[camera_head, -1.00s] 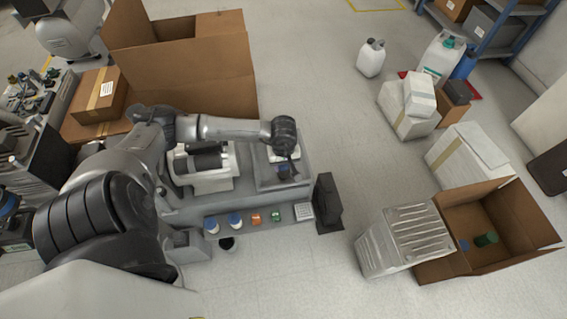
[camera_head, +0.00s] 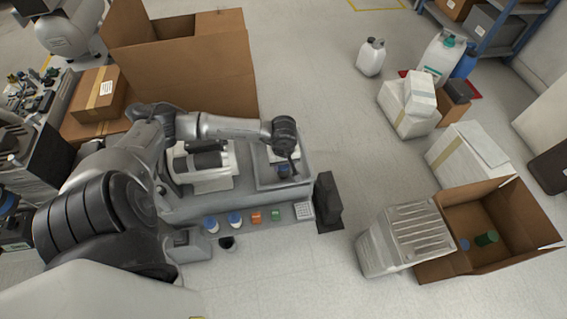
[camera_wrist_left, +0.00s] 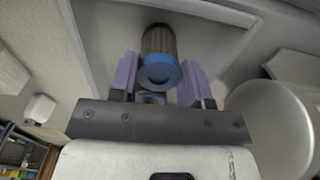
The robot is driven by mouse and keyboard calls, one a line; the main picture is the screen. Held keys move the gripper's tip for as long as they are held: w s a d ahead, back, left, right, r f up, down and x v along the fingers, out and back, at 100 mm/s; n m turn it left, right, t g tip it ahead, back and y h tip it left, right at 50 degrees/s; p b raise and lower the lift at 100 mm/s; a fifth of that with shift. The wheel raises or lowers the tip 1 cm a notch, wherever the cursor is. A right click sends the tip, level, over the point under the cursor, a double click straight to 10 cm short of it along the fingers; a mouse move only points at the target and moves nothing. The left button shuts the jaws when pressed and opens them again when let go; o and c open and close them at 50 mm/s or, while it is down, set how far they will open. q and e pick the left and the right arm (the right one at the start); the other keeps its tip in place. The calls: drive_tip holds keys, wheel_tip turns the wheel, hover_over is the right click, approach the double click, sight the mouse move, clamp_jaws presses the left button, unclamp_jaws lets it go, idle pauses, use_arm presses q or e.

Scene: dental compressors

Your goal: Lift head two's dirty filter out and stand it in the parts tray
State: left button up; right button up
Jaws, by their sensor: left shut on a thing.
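My left gripper (camera_head: 289,168) is over the grey square tray area (camera_head: 262,184) at the right end of the grey bench unit. In the left wrist view, the purple-padded fingers (camera_wrist_left: 160,82) flank a filter (camera_wrist_left: 158,42) with a dark pleated body and a blue end cap. The gripper is shut on this filter, which shows small and dark in the head view (camera_head: 283,172). A second, pale blue ring (camera_wrist_left: 151,98) shows below the cap; I cannot tell what it belongs to. Whether the filter's far end touches the tray is hidden. My right gripper is not in view.
A white and black compressor head (camera_head: 205,160) stands left of the tray area. Blue-capped jars (camera_head: 235,218), an orange piece (camera_head: 256,217) and a green piece (camera_head: 275,215) line the front ledge. A dark upright block (camera_head: 327,200) stands at right. Open floor lies beyond it.

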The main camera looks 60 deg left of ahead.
use_arm(q)
drive_tip(key=shift+f, duration=0.1)
idle(0.3)
drive_tip(key=o, duration=1.5)
drive_tip(key=shift+r+p, duration=1.45)
drive_tip(key=shift+r, duration=0.6)
drive_tip(key=shift+r+p, duration=1.05)
drive_tip(key=shift+r, duration=0.45)
